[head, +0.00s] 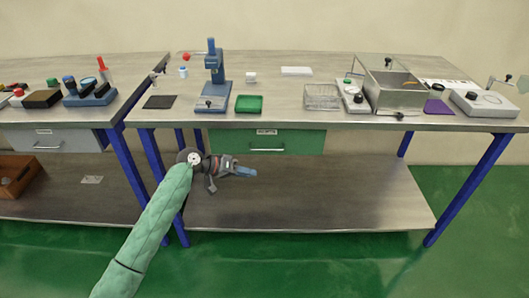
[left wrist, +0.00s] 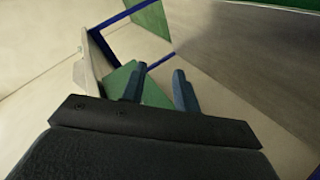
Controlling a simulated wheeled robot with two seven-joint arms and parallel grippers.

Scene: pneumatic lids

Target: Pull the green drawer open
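The green drawer (head: 225,140) hangs under the right-hand bench top in the head view. Its front looks flush with the bench, and a thin pale bar handle (head: 267,150) runs across it. My left gripper (head: 254,173) is in front of and below the drawer, pointing right, apart from the handle. In the left wrist view its two blue fingers (left wrist: 159,80) stand apart with nothing between them. I cannot tell whether the handle shows in that view. My right gripper is in neither view.
A lower shelf (head: 330,195) and blue legs (head: 472,185) bound the space below. A grey drawer (head: 70,140) is on the left bench.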

